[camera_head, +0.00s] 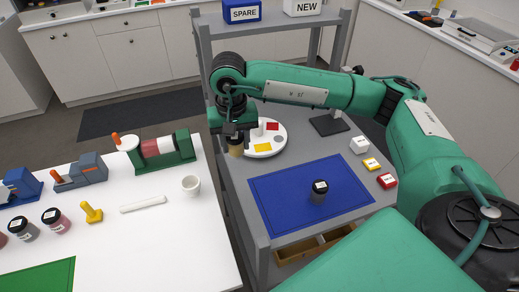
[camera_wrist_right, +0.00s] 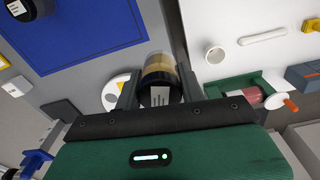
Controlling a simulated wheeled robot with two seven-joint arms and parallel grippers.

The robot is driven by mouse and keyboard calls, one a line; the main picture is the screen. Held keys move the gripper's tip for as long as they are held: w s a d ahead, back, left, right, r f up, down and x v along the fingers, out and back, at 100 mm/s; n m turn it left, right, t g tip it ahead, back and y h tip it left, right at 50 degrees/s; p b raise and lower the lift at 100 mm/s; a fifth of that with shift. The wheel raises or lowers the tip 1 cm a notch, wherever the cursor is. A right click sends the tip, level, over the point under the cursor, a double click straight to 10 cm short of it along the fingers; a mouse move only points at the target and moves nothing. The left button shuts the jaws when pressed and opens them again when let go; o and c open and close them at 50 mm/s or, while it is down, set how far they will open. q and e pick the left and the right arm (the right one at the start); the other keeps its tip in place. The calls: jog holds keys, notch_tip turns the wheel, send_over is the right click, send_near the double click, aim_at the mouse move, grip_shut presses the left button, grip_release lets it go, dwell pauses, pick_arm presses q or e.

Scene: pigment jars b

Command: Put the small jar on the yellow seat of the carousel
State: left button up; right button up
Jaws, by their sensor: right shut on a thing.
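My right gripper (camera_head: 236,138) is shut on a small jar (camera_head: 236,150) with tan contents. In the right wrist view the jar (camera_wrist_right: 160,73) sits between the two fingers, its dark lid and white label towards the palm. The carousel (camera_head: 280,147) is a white disc on the grey cart, with a yellow seat (camera_head: 263,148) and a red seat (camera_head: 272,126). The held jar is just left of the disc in the head view, apart from the yellow seat. The carousel (camera_wrist_right: 113,92) is partly hidden by a finger in the wrist view. My left gripper is out of view.
A dark jar (camera_head: 319,196) stands on the blue mat (camera_head: 280,205). Small white, yellow and red blocks line the cart's right side. The white table (camera_head: 150,240) at left holds a white cup (camera_head: 191,184), more jars and tools. Shelf posts rise behind the carousel.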

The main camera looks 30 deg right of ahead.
jog(key=w+d+r+m, duration=0.3)
jog(key=d+r+m, duration=0.1)
jog(key=d+m, duration=0.1)
notch_tip(320, 180, up, 7)
jog(key=m, duration=0.9)
send_over(263, 147)
jog(key=shift+m, duration=0.3)
notch_tip(263, 147, down, 16)
jog(key=p, duration=0.5)
jog(key=shift+r, duration=0.25)
notch_tip(263, 147, down, 4)
jog(key=shift+r+p, duration=0.15)
jog(key=shift+p, duration=0.55)
jog(key=shift+f, duration=0.35)
jog(key=shift+f, duration=0.1)
jog(key=shift+f+b, duration=0.15)
jog(key=shift+b, duration=0.15)
jog(key=o, duration=0.7)
